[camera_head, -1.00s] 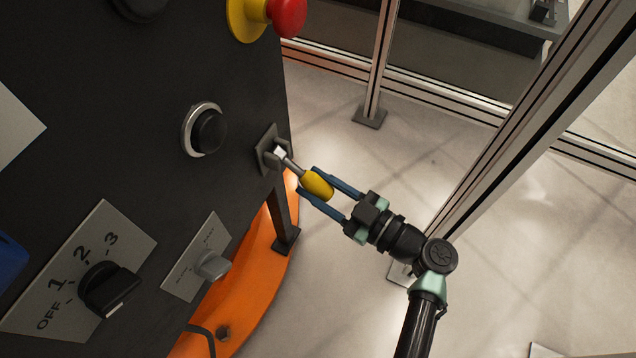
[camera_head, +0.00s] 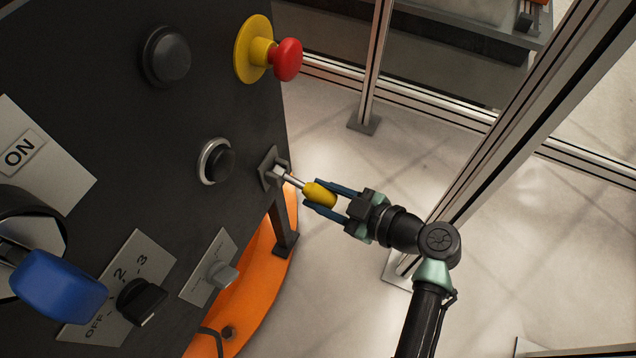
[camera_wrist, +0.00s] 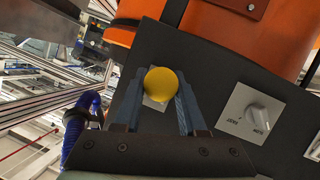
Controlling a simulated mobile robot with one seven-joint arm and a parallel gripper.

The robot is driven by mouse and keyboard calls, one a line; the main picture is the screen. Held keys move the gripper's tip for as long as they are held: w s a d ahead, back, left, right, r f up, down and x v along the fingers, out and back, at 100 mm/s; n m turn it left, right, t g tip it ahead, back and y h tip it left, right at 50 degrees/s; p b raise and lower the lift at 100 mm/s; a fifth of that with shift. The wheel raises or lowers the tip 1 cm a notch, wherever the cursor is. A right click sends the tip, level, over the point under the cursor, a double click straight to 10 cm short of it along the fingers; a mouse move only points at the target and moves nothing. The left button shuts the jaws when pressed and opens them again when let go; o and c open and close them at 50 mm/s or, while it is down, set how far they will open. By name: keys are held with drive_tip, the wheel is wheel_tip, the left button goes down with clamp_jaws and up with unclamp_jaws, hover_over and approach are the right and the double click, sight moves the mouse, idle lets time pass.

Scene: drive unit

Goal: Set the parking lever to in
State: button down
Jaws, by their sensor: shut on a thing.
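The parking lever (camera_head: 320,194) has a yellow grip on a thin metal rod. The rod comes out of a small grey bracket (camera_head: 270,170) near the right edge of the dark panel. In the head view the lever sticks out from the panel, tilted slightly down to the right. My gripper (camera_head: 318,198) is shut on the yellow grip, one blue finger on each side. In the wrist view the rounded yellow end (camera_wrist: 161,84) sits between the fingertips and hides most of the rod and bracket.
The dark panel (camera_head: 225,100) also carries a red emergency button (camera_head: 287,60), black round buttons, a blue handle (camera_head: 60,285), a numbered rotary switch (camera_head: 140,300) and a small grey switch (camera_head: 222,274). Metal frame posts (camera_head: 372,70) stand to the right. An orange base (camera_head: 255,290) lies below.

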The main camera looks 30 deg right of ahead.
sight(315, 186)
wheel_tip(315, 186, up, 4)
drive_tip(key=g+p, duration=0.1)
drive_tip(key=p, duration=0.1)
drive_tip(key=g+h+p, duration=0.1)
drive_tip(key=p, duration=0.2)
drive_tip(key=shift+s+f+h, duration=0.15)
drive_tip(key=shift+f+h, duration=0.1)
drive_tip(key=shift+h, duration=0.05)
wheel_tip(315, 186, up, 2)
drive_tip(key=g+h+p, duration=0.1)
drive_tip(key=g+p, duration=0.1)
drive_tip(key=p, duration=0.3)
drive_tip(key=shift+n, duration=0.4)
drive_tip(key=g+p, duration=0.1)
drive_tip(key=p, duration=0.1)
drive_tip(key=r+g+h+p, duration=0.1)
drive_tip(key=p, duration=0.1)
drive_tip(key=shift+w+a+r+h, duration=0.15)
drive_tip(key=shift+w+r+h, duration=0.1)
drive_tip(key=shift+w+h, duration=0.1)
drive_tip(key=p, duration=0.1)
drive_tip(key=g+h+p, duration=0.1)
drive_tip(key=p, duration=0.1)
drive_tip(key=shift+w+a+r+g, duration=0.2)
drive_tip(key=shift+w+r+g, duration=0.1)
drive_tip(key=shift+p, duration=0.3)
drive_tip(key=shift+c, duration=2.3)
unclamp_jaws()
